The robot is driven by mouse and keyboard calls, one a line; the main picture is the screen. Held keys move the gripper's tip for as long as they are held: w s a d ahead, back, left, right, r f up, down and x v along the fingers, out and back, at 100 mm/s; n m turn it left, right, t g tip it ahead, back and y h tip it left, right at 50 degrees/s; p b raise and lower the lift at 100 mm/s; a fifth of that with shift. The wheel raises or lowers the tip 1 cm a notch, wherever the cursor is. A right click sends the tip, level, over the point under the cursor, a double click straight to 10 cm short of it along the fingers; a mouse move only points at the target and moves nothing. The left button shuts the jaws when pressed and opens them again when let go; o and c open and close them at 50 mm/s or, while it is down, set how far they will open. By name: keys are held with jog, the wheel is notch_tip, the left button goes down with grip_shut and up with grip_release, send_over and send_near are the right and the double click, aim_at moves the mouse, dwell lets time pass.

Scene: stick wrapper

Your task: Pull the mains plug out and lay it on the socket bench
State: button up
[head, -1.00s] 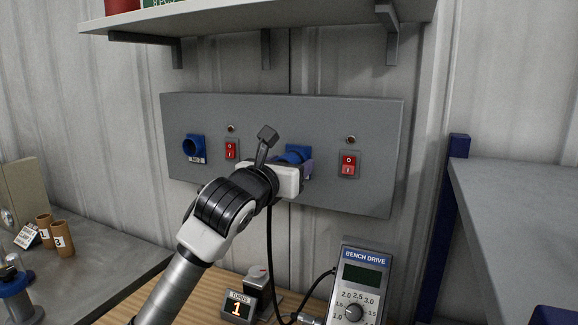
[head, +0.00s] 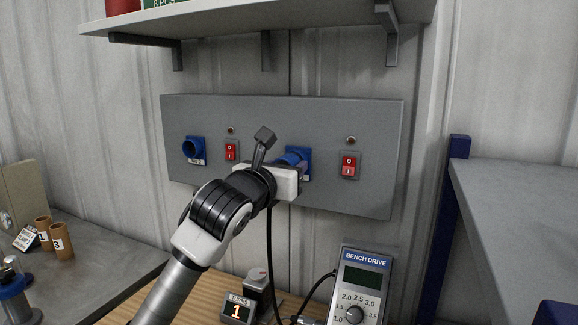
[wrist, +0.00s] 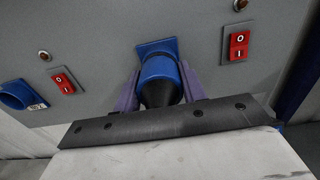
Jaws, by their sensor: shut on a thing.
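The mains plug (wrist: 160,92), blue with a black rear end, is between the purple fingers of my gripper (wrist: 159,82) in the wrist view. My gripper is shut on it. The plug lines up with the blue socket (wrist: 155,46) on the grey panel. I cannot tell how far its front is inside the socket. In the head view my gripper (head: 297,169) is in front of the right-hand socket (head: 304,155), and its white body hides most of the plug. A black cable (head: 269,240) hangs below the gripper. The wooden bench (head: 203,300) is below.
On the panel (head: 375,120) are another blue socket (head: 193,148) and two red switches (head: 231,151), (head: 348,165). A bench drive box (head: 361,287) and a small numbered display (head: 240,308) stand on the wooden bench. A shelf (head: 255,19) overhangs above.

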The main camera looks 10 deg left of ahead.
jog(key=shift+s, duration=0.15)
jog(key=shift+s+a+b, duration=0.15)
jog(key=shift+s+b, duration=0.15)
jog(key=shift+s, duration=0.25)
jog(key=shift+s, duration=0.1)
jog(key=shift+s+a, duration=0.1)
jog(key=shift+s, duration=0.4)
jog(key=shift+s+b, duration=0.2)
jog(key=shift+b, duration=0.15)
jog(key=s+b, duration=0.1)
jog(key=s, duration=0.2)
jog(key=shift+s+a+b, duration=0.3)
jog(key=shift+a+b, duration=0.05)
jog(key=shift+a, duration=0.05)
